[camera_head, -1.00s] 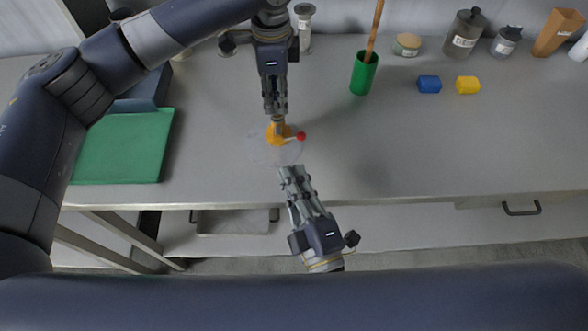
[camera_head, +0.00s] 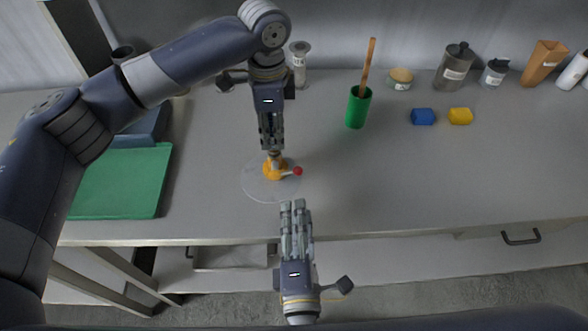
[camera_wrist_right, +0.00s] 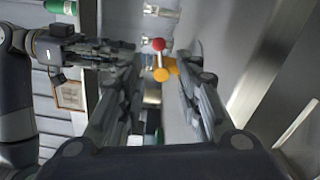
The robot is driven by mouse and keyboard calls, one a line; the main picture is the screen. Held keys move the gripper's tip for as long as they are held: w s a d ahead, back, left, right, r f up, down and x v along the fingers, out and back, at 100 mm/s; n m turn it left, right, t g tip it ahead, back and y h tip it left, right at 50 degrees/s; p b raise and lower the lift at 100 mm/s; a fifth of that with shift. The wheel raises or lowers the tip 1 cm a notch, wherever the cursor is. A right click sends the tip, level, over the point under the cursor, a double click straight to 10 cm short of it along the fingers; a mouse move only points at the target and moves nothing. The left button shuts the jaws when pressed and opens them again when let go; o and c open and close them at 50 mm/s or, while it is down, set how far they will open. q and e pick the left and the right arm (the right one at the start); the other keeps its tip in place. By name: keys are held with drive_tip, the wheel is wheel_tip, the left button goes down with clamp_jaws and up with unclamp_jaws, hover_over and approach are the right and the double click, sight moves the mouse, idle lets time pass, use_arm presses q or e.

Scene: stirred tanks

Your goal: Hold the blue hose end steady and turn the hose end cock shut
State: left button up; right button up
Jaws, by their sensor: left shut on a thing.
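The hose end cock (camera_head: 274,171) is an orange body with a short lever tipped by a red ball (camera_head: 298,171), pointing right. It stands on a clear round disc (camera_head: 255,187) on the bench. My left gripper (camera_head: 272,150) comes down from above and is shut on the hose end just over the orange body; its fingers hide most of it, and I see no blue there. My right gripper (camera_head: 295,204) is empty, at the bench's front edge, nearer than the cock and apart from it. In the right wrist view its fingers are spread, with the red ball (camera_wrist_right: 158,44) and orange body (camera_wrist_right: 161,75) showing between them.
A green cup with a wooden stick (camera_head: 358,107) stands behind to the right. A blue block (camera_head: 422,117) and a yellow block (camera_head: 460,116) lie farther right. Bottles line the back. A green mat (camera_head: 118,182) lies left.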

sight(294, 173)
drive_tip(key=w, duration=1.1)
drive_tip(key=shift+w, duration=0.4)
clamp_jaws()
